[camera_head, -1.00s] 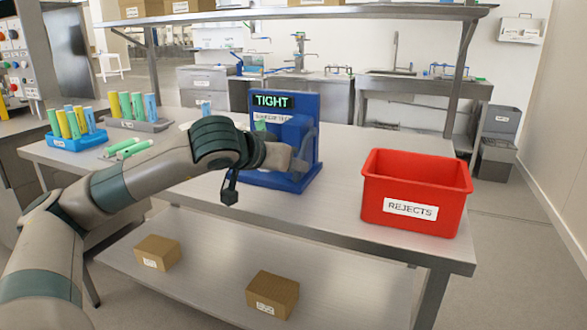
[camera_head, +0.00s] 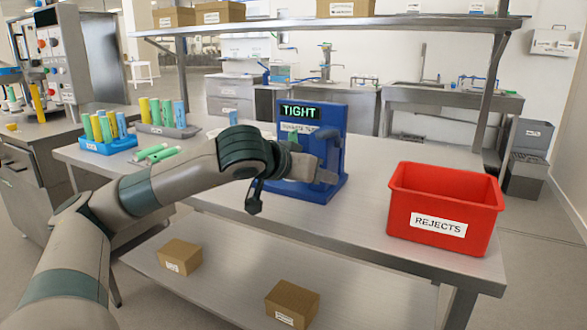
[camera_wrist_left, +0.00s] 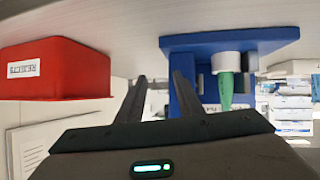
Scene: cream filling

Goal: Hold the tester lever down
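The blue tester (camera_head: 338,118) stands on the steel table, and its display (camera_head: 300,112) reads TIGHT. My left gripper (camera_head: 325,172) is in front of the tester at its lower middle. In the left wrist view, the two fingers (camera_wrist_left: 158,80) are apart with a gap between them, and their tips are close to the blue tester (camera_wrist_left: 235,40). A green tube (camera_wrist_left: 226,92) sits in a white collar (camera_wrist_left: 226,61) on the tester, to the right of the fingers. I cannot pick out the lever clearly; my gripper may cover it. My right gripper is out of view.
The red REJECTS bin (camera_head: 445,208) stands at the table's right end. A blue rack (camera_head: 108,143) and a grey rack (camera_head: 168,130) of tubes stand at the left, with green tubes (camera_head: 155,152) lying nearby. Cardboard boxes (camera_head: 180,257) are on the lower shelf.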

